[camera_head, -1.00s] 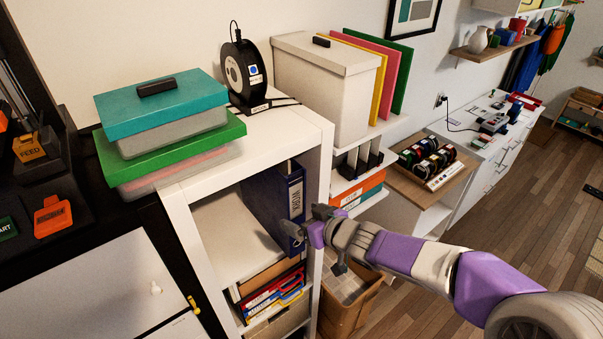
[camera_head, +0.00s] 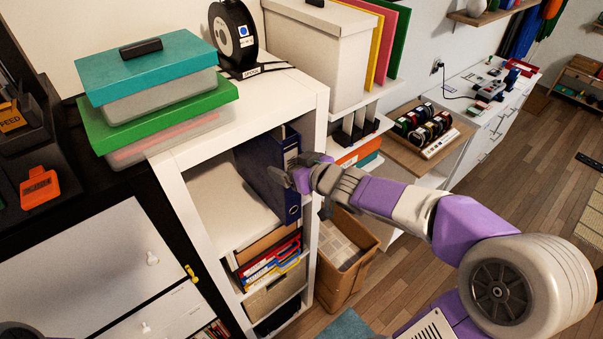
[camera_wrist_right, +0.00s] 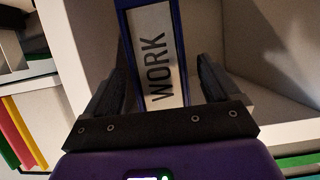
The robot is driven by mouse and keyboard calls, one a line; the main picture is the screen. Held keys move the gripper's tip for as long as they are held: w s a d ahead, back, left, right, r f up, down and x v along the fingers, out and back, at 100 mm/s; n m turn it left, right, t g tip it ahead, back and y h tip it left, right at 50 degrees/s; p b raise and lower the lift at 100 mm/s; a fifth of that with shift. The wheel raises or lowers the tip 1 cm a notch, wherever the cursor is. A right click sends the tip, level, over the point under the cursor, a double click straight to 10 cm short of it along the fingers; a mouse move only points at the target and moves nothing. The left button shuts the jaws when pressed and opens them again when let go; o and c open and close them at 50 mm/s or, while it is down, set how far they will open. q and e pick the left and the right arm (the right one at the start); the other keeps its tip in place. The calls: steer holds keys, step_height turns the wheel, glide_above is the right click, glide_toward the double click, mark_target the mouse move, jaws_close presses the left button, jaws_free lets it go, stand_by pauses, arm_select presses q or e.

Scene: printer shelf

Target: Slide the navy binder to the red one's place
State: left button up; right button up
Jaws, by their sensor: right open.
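The navy binder (camera_head: 265,172) stands upright in the open upper compartment of the white shelf, against its right wall. Its spine label reads WORK in the right wrist view (camera_wrist_right: 160,60). My right gripper (camera_head: 290,178) is in front of the spine in the head view. In the right wrist view its two fingers (camera_wrist_right: 160,85) are open, one on each side of the spine; I cannot tell whether they touch it. A red binder standing in this compartment does not show.
The white shelf (camera_head: 318,105) has a post close to the right of the binder. Red, blue and yellow folders (camera_head: 268,262) lie below. A brown bin (camera_head: 345,262) stands on the floor at right.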

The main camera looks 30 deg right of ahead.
mark_target(262, 158)
steer(key=shift+b+x, duration=0.35)
steer(key=shift+x, duration=0.85)
arm_select(q)
steer(key=shift+f, duration=0.55)
